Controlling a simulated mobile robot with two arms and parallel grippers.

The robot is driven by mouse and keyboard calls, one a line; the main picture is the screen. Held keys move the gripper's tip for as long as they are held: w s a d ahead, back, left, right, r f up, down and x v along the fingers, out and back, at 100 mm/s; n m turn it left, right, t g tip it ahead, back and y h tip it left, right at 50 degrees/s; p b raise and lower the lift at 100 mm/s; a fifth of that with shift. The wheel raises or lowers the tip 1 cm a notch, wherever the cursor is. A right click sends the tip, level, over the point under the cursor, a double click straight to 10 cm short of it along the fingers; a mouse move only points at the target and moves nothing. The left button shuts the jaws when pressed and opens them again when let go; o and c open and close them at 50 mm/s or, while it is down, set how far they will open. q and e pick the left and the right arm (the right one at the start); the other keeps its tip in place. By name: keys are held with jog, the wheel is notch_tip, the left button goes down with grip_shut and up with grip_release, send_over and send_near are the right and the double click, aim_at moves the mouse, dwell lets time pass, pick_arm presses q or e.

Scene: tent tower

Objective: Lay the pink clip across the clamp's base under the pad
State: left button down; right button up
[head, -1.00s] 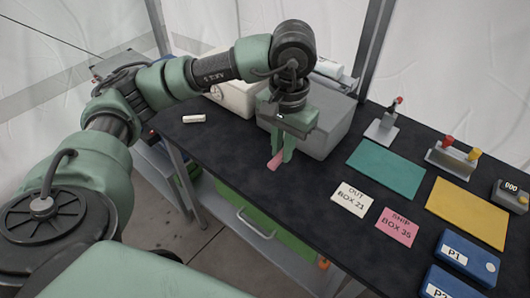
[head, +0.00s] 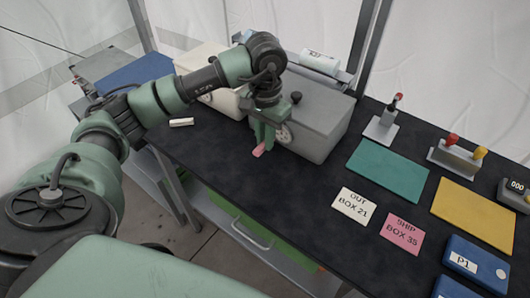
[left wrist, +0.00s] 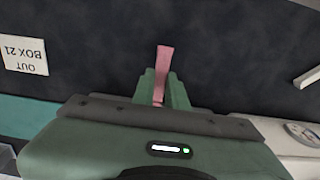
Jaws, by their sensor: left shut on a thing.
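The pink clip (head: 259,151) is held in my left gripper (head: 264,139), its free end pointing down over the black worktop, in front of the grey box. In the left wrist view the clip (left wrist: 165,58) sticks out as a flat pink strip beyond the two green fingers (left wrist: 163,84), which are shut on it. What looks like the clamp (head: 387,122) stands at the back of the worktop, behind the teal mat. It has a flat pale grey base (head: 376,131) and an upright with a red tip; its pad is too small to make out. The clip is well apart from it, to its left.
The grey box (head: 324,132) with a dark knob stands between gripper and clamp. A teal mat (head: 388,170), cards (head: 353,205), a yellow mat (head: 474,215) and a lever stand (head: 453,157) lie to the right. A small white piece (head: 181,122) lies left. The front middle is clear.

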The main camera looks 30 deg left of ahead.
aim_at(265, 163)
pick_arm(q)
jog(key=shift+f+p, duration=0.55)
jog(key=shift+f, duration=2.9)
jog(key=shift+f, duration=0.15)
jog(key=c, duration=1.4)
grip_release()
jog(key=shift+c, duration=0.2)
